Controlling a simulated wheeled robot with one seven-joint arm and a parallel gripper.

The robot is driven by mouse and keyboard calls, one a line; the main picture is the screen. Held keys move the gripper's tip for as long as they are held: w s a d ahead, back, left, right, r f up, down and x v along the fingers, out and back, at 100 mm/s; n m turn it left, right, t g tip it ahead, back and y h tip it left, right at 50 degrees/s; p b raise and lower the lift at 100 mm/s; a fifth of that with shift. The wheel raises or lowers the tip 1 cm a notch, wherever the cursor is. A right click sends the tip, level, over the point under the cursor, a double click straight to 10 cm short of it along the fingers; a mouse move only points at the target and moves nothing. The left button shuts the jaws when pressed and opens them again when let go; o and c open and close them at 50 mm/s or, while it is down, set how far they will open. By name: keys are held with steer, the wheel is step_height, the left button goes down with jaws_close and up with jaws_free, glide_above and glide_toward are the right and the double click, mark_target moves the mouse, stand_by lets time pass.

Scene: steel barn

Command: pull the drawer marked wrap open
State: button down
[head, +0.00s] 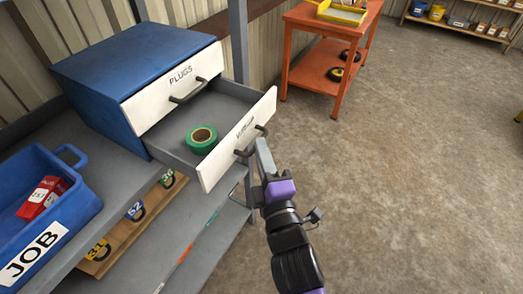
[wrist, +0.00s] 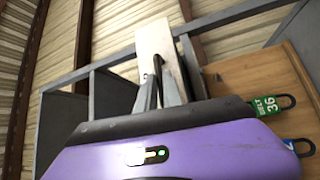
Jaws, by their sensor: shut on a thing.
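The wrap drawer (head: 222,158) is the lower drawer of a blue cabinet (head: 125,65) and stands pulled well out. Its white front has a label, partly hidden and hard to read, and a dark handle (head: 241,153). A green tape roll (head: 202,139) lies inside on the grey drawer floor. My gripper (head: 262,146) is at the right part of the handle, shut on it. In the wrist view the fingers (wrist: 162,88) close in front of the white drawer front (wrist: 153,38).
The upper drawer marked PLUGS (head: 172,88) is shut. A blue JOB bin (head: 38,215) with a red box stands at left. Numbered tags hang on a wooden board (head: 120,240) below.

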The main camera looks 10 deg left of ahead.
steer(key=c, duration=1.5)
jaws_free()
steer(key=b+v, duration=0.1)
steer(key=v, duration=0.7)
steer(key=s+d+f+m+g+h, duration=0.1)
steer(key=s+d+f+m+h, duration=0.2)
steer(key=s+d+m, duration=0.7)
steer(key=s+d+f+m+g+h, duration=0.2)
steer(key=s+d+m+h, duration=0.3)
steer(key=s+d+m, duration=0.6)
steer(key=s+d+f, duration=0.1)
steer(key=s+d, duration=0.2)
steer(key=s, duration=0.5)
steer(key=shift+s+f, duration=0.25)
steer(key=shift+s, duration=0.15)
